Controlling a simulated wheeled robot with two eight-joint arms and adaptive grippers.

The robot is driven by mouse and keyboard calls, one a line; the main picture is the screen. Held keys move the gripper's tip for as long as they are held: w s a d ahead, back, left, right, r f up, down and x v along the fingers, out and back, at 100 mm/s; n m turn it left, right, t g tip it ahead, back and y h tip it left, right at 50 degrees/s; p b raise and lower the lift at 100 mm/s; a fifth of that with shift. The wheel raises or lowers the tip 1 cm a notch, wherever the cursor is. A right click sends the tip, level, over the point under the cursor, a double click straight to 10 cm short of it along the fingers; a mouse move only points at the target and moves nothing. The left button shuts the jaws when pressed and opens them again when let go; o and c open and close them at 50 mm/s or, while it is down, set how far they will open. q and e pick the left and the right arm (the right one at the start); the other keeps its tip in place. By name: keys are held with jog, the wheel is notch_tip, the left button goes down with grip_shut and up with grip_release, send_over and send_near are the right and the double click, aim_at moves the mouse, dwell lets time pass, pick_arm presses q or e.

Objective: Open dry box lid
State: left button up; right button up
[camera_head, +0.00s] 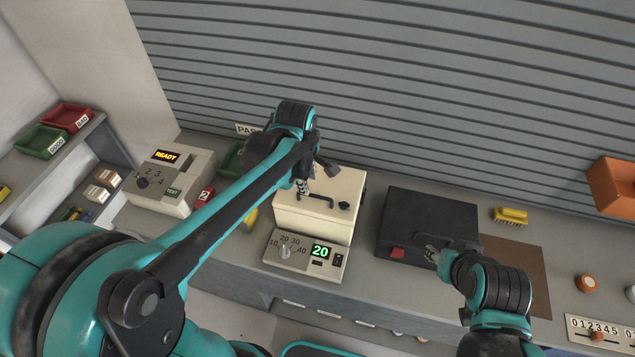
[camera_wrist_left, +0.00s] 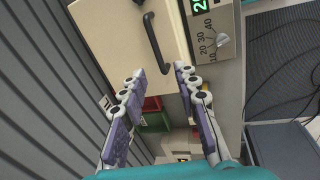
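The dry box (camera_head: 318,219) is a cream box on the bench, with a black bar handle (camera_head: 316,201) on its lid. The lid lies shut. A dial and a green "20" display (camera_head: 320,251) are on the front panel. My left gripper (camera_head: 304,186) is over the lid's left part, near the handle. In the left wrist view my left gripper (camera_wrist_left: 159,74) has its two fingers apart with nothing between them; the handle (camera_wrist_left: 155,45) lies just beyond the fingertips. My right gripper (camera_head: 432,252) is at the black case's front edge, too small to tell its opening.
A black case (camera_head: 428,222) with a red latch stands right of the dry box. A tester reading "READY" (camera_head: 170,180) stands at left. A yellow brush (camera_head: 510,215) and an orange bin (camera_head: 612,186) are at right. A ribbed wall (camera_head: 400,90) rises behind the bench.

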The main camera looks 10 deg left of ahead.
aim_at(312, 196)
pick_arm(q)
jog(key=shift+n, duration=0.6)
jog(key=x, duration=0.4)
jog(key=b+x, duration=0.1)
jog(key=x, duration=0.3)
jog(key=shift+w+d+r, duration=0.1)
jog(key=shift+w+d, duration=0.1)
grip_shut()
